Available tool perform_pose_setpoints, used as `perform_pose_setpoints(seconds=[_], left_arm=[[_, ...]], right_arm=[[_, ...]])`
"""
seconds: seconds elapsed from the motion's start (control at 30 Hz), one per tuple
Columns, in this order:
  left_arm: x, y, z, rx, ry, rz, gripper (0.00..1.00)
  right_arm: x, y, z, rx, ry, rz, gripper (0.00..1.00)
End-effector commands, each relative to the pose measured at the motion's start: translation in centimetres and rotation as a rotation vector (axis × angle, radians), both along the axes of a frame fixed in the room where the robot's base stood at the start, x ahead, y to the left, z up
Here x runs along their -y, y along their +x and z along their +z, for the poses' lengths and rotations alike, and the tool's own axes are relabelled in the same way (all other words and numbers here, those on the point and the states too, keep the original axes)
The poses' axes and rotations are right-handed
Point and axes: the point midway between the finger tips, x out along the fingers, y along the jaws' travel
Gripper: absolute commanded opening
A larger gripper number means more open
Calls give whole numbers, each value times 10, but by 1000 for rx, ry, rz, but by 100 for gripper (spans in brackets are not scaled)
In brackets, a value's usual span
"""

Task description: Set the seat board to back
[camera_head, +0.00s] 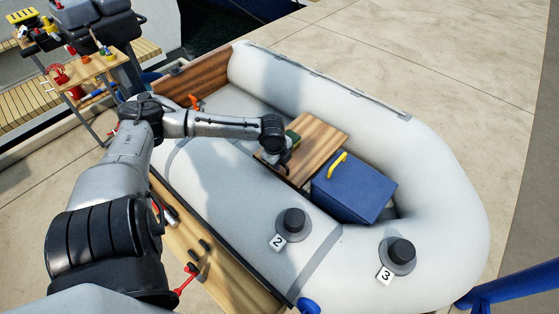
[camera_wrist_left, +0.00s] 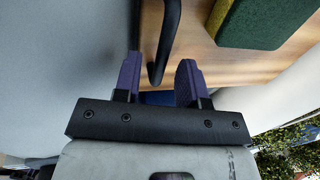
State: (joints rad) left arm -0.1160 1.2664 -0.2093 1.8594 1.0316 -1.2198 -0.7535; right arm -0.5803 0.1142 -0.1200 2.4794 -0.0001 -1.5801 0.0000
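The seat board (camera_head: 322,139) is a brown wooden plank lying across the grey inflatable boat (camera_head: 437,180), between its two side tubes. In the left wrist view the board (camera_wrist_left: 195,50) carries a black bar-like handle (camera_wrist_left: 168,40). My left gripper (camera_head: 284,167) is at the board's near end. In the left wrist view its two purple fingers (camera_wrist_left: 157,78) are apart, with the handle's end between them and gaps on both sides. My right gripper is not in view.
A green and yellow sponge-like block (camera_head: 292,138) lies on the board close to my gripper. A blue box (camera_head: 352,190) with a yellow handle is right beside the board. Black knobs labelled 2 (camera_head: 293,221) and 3 (camera_head: 400,251) stand on the near tube.

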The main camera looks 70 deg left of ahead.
Motion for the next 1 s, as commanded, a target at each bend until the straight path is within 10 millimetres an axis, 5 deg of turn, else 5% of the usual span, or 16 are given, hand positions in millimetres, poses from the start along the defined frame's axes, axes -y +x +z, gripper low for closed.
perform_pose_setpoints(seconds=[0.13,0.53,1.0], left_arm=[[0,0,0,0,0,0,38],[0,0,0,0,0,0,0],[-1,2,1,0,0,-5,0]], right_arm=[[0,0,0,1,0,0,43],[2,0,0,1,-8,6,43],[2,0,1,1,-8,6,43]])
